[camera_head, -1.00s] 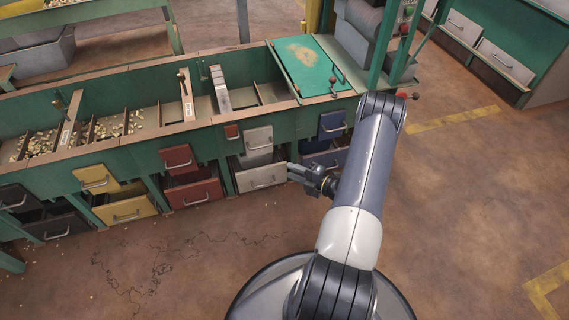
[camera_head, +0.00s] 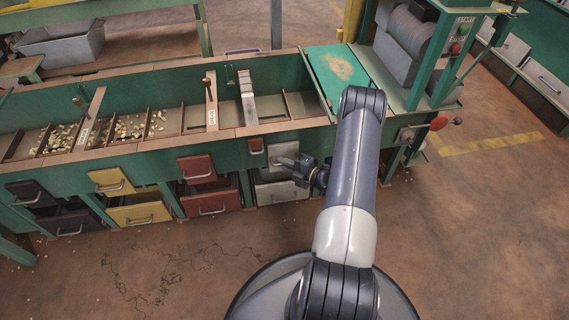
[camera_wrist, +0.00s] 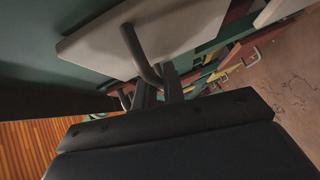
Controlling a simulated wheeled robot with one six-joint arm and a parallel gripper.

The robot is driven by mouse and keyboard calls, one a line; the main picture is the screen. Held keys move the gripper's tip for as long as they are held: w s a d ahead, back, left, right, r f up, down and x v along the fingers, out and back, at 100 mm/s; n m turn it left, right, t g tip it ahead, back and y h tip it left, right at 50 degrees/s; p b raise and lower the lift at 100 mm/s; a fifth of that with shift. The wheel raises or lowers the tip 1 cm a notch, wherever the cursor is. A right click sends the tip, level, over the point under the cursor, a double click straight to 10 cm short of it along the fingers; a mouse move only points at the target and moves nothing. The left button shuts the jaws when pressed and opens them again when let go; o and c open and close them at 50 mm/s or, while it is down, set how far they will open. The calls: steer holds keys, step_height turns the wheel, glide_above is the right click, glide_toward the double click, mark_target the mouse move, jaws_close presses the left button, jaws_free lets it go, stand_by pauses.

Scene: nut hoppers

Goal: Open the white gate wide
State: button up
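The white gate (camera_head: 281,150) is a pale panel on the front of the green hopper bench, above a white drawer (camera_head: 282,191). My gripper (camera_head: 290,163) is at the gate's front and hides part of it. In the wrist view the gate (camera_wrist: 190,25) fills the upper middle, with a bent grey handle (camera_wrist: 136,47) on it. My gripper's two dark fingers (camera_wrist: 159,88) stand apart, with the lower end of the handle at or between their tips. Whether they press on the handle is unclear.
Red (camera_head: 197,168) and yellow (camera_head: 111,181) gates sit to the left, with open drawers below them. A red knob (camera_head: 438,123) juts out at the bench's right end. The floor in front is clear apart from cracks and scattered nuts.

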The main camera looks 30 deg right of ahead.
jaws_close()
steer(key=shift+s, duration=0.1)
steer(key=s+a+p, duration=0.1)
steer(key=s+a, duration=0.2)
steer(key=s, duration=0.8)
steer(key=shift+s+a, duration=0.3)
steer(key=shift+s, duration=0.1)
steer(key=shift+f, duration=0.1)
steer(key=shift+o, duration=2.4)
jaws_free()
steer(key=shift+d, duration=0.1)
steer(key=shift+p, duration=0.3)
steer(key=shift+s, duration=0.1)
